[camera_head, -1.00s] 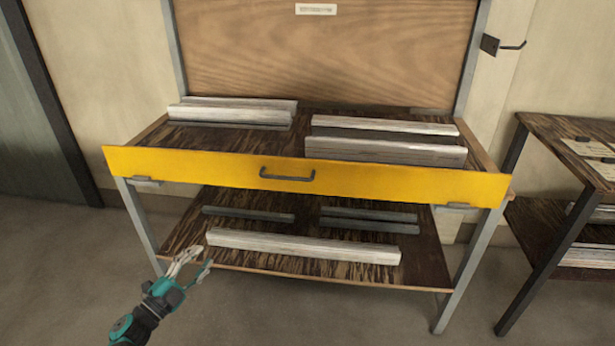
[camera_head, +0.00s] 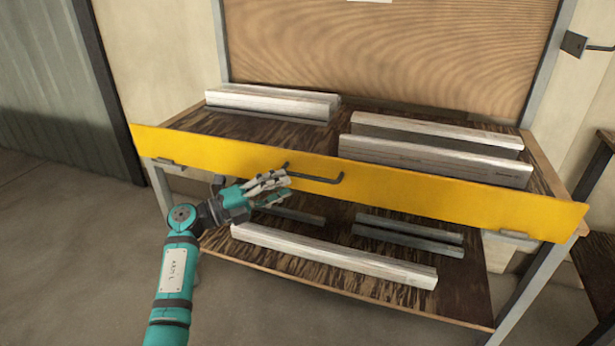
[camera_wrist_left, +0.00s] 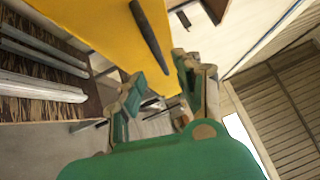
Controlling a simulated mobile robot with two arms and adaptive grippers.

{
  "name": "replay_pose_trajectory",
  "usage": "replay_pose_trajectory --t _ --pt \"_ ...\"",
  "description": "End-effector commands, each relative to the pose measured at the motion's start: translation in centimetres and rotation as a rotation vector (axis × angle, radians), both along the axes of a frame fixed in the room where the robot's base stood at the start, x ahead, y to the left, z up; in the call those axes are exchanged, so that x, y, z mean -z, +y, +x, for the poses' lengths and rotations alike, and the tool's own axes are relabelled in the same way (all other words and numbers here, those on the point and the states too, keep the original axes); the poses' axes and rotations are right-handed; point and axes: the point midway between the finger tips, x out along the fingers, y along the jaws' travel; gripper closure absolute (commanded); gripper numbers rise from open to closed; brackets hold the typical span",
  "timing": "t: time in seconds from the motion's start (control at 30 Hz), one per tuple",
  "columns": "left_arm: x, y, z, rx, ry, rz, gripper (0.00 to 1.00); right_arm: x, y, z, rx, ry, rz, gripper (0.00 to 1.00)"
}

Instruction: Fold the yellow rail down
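The yellow rail (camera_head: 420,194) stands upright along the front edge of the bench top, with a dark bar handle (camera_head: 318,179) at its middle. My left gripper (camera_head: 276,186) is in front of the rail, just left of the handle in the head view. In the left wrist view its fingers (camera_wrist_left: 158,88) are spread apart with nothing between them. The rail (camera_wrist_left: 95,28) and handle (camera_wrist_left: 152,38) lie beyond the fingertips there. I cannot tell whether a finger touches the handle. My right gripper is not in view.
Pale profiles (camera_head: 435,148) lie on the bench top behind the rail. A long pale profile (camera_head: 330,254) and dark bars lie on the lower shelf (camera_head: 455,298). A wooden back panel (camera_head: 400,50) rises behind. The floor at the left is clear.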

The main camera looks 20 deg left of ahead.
Motion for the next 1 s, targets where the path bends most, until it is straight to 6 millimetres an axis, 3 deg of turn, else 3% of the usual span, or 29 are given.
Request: replay_pose_trajectory --t 0.1,0.3,0.77,1.0 --pt "-0.4 -2.0 1.7 0.004 -0.002 -0.003 0.66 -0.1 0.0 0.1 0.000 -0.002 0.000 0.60" --pt "-0.8 -4.3 3.9 0.002 -0.001 -0.003 0.66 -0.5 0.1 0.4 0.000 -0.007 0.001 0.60" --pt "-0.9 -5.3 4.8 0.001 0.000 0.000 0.66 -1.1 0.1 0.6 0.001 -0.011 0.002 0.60" --pt "-0.9 -5.3 4.8 0.001 0.000 0.000 0.94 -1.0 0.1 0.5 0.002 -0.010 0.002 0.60"
